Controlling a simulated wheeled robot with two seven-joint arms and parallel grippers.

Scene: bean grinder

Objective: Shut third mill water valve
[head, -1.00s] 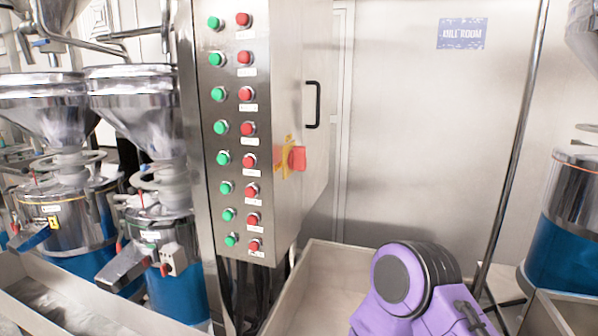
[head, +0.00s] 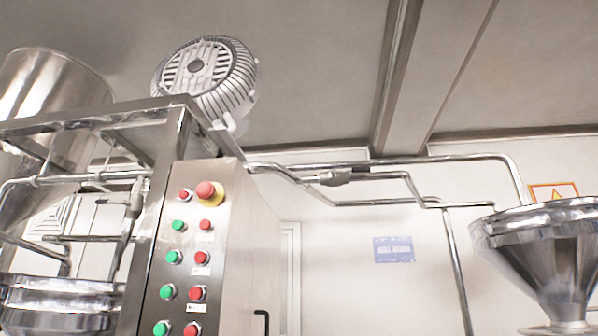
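Neither of my grippers is in view. A steel mill hopper (head: 548,240) stands at the right edge of the head view, and part of another hopper (head: 62,297) shows at the lower left. Steel water pipes (head: 450,159) run along the back wall and down toward the right hopper. A dark grey fitting (head: 337,179) sits on a pipe in the middle; I cannot tell if it is a valve. Another grey fitting (head: 136,195) is on the pipework left of the control cabinet. No valve is clearly recognisable as the third mill's.
A steel control cabinet (head: 245,240) with green and red buttons and a red emergency stop (head: 207,191) stands left of centre. A finned motor (head: 205,78) and a steel tank (head: 50,95) are above. A blue sign (head: 394,249) hangs on the wall. The floor is out of view.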

